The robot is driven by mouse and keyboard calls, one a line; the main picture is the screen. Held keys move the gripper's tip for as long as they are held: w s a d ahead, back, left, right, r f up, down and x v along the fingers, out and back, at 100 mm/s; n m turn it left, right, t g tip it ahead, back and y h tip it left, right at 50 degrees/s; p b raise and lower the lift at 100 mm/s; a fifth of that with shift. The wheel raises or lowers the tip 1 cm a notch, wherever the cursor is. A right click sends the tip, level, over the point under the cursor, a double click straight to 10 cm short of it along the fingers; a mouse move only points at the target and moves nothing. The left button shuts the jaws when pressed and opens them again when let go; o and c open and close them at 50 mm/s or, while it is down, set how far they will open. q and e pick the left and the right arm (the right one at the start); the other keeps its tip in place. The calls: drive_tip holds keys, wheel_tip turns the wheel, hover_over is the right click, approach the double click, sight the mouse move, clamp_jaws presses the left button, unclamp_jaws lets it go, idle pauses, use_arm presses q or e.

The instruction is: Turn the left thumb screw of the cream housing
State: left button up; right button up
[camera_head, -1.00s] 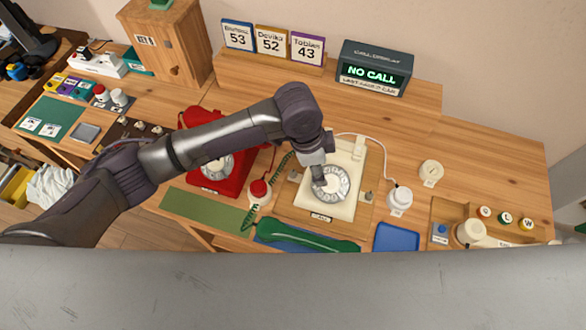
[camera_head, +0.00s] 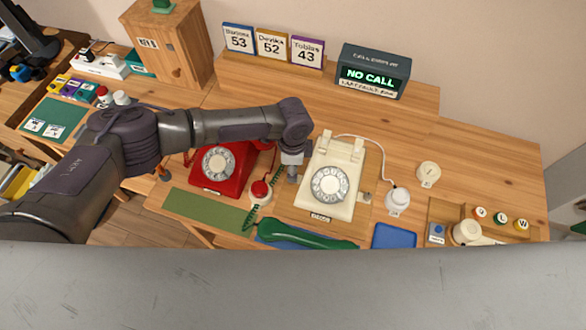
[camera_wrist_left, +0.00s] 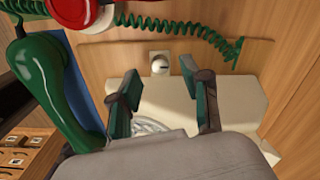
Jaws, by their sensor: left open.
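The cream housing (camera_head: 318,206) of the dial phone stands mid-desk; its pale side also shows in the wrist view (camera_wrist_left: 245,95). Its left thumb screw (camera_wrist_left: 160,64) shows in the wrist view as a small round slotted knob on a light plate, beside the housing. In the head view my gripper hides that screw. My left gripper (camera_head: 292,174) points down at the housing's left side. In the wrist view its green-padded fingers (camera_wrist_left: 160,82) are open and empty, with the screw between and beyond the tips. Contact cannot be told. My right gripper is not in view.
A red phone (camera_head: 226,175) stands left of the gripper. A second thumb screw (camera_head: 366,197) is on the housing's right.

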use_arm(q)
drive_tip(key=shift+f, duration=1.45)
drive_tip(key=shift+c, duration=0.4)
clamp_jaws()
